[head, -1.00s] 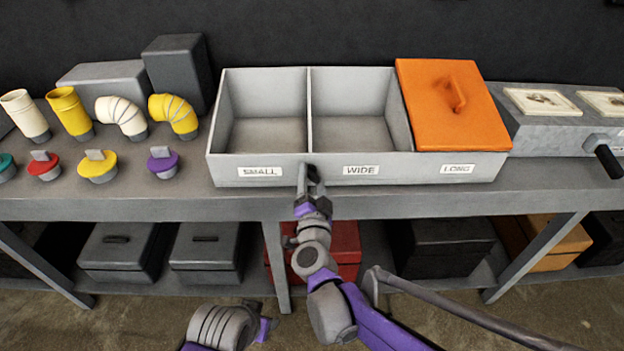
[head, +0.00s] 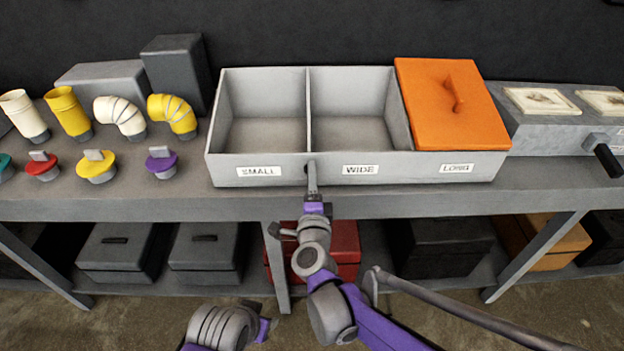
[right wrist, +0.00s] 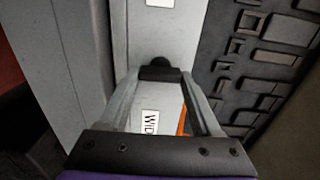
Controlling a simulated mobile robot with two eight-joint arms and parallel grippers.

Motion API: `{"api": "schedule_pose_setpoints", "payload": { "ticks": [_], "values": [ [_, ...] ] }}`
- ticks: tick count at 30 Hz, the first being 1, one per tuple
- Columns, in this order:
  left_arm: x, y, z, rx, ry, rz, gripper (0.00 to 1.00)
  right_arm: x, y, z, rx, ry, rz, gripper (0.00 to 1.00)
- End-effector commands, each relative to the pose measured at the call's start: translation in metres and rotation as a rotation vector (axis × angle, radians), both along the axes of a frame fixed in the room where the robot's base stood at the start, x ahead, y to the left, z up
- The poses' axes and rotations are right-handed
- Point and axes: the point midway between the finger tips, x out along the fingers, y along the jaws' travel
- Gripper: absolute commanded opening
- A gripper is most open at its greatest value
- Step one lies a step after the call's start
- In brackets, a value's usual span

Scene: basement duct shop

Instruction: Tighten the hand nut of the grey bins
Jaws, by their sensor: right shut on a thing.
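The grey bins (head: 250,160) stand on the bench, with two open compartments and an orange lid (head: 455,105) over the right one. Labels read SMALL, WIDE and LONG. The hand nut is a small dark knob on the front wall between SMALL and WIDE; the right wrist view shows it (right wrist: 160,70) between my fingertips. My right gripper (head: 311,168) is shut on it, seen edge-on in the head view, where its fingers hide most of the nut.
Cream and yellow duct pieces (head: 70,112) and several coloured caps (head: 97,167) stand left of the bins. A grey block with a black handle (head: 607,160) is at the right. Closed boxes (head: 120,250) fill the lower shelf. The bench front edge runs below the bins.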

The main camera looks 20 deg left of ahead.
Motion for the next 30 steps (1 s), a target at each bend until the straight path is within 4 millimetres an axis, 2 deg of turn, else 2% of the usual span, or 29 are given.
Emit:
{"api": "schedule_pose_setpoints", "payload": {
  "ticks": [16,17,18,21,30],
  "values": [
    [0.0000,0.0000,-0.0001,0.000,0.000,0.000,0.50,-0.0003,-0.0001,-0.0006,0.025,0.008,0.000,0.09],
    [0.0000,0.0000,-0.0001,0.000,0.000,0.000,0.50,-0.0003,-0.0001,-0.0006,0.025,0.008,0.000,0.69],
    [0.0000,0.0000,-0.0001,0.000,0.000,0.000,0.50,-0.0003,-0.0001,-0.0006,0.025,0.008,0.000,0.76],
    [0.0000,0.0000,-0.0001,0.000,0.000,0.000,0.50,-0.0002,-0.0001,-0.0005,0.024,0.007,0.000,0.94],
    [0.0000,0.0000,-0.0001,0.000,0.000,0.000,0.50,-0.0009,-0.0002,-0.0002,0.023,0.007,0.000,0.95]
  ]
}}
